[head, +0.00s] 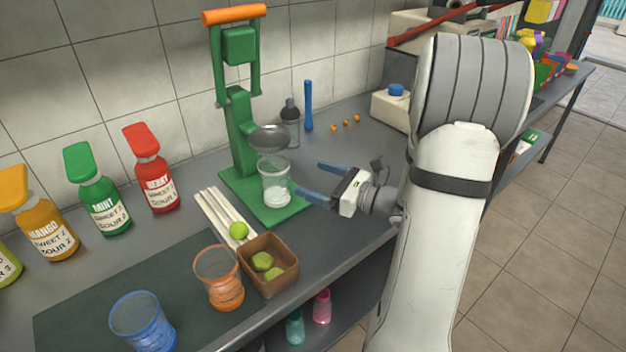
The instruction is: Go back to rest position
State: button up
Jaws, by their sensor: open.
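My gripper (308,182) is open, with its two blue fingers pointing left over the counter. A clear cup (276,188) with white contents at its bottom stands on the green base of the press (240,135), just left of my fingertips. One finger is near the cup's right side; I cannot tell whether it touches. My white arm (440,200) reaches up from the lower right and bends back down to the counter.
An orange glass (219,280), a blue glass (143,325) and a brown box (285,258) with green pieces stand at the front. Syrup bottles (100,200) line the left wall. A blue stick (308,106) stands behind. The tiled floor (560,230) at right is clear.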

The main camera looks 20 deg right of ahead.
jog(key=s+a+r+n+g+p, duration=0.1)
jog(key=s+a+n+g, duration=0.1)
jog(key=a+n+g, duration=0.1)
jog(key=s+a+r+n+g+p, duration=0.1)
jog(key=s+a+n+g, duration=0.2)
jog(key=a, duration=0.2)
jog(key=s+a+r+n+g+y+p, duration=0.1)
jog(key=s+a+n+g, duration=0.1)
jog(key=a+n+g, duration=0.1)
jog(key=shift+s+a+r+n, duration=0.25)
jog(key=shift+s+a+n, duration=0.1)
jog(key=shift+a+n, duration=0.15)
jog(key=s+a+r+n+g+h+p, duration=0.15)
jog(key=s+n+g+h+p, duration=0.3)
jog(key=s+n+h, duration=0.45)
jog(key=s+d+r+n+t+h+p, duration=0.1)
jog(key=s+d+r+n+t+h, duration=0.1)
jog(key=d+r+n, duration=0.3)
jog(key=n+h, duration=0.1)
jog(key=n, duration=0.3)
jog(key=shift+s+h+p, duration=0.15)
jog(key=shift+h+p, duration=0.15)
jog(key=shift+p, duration=0.1)
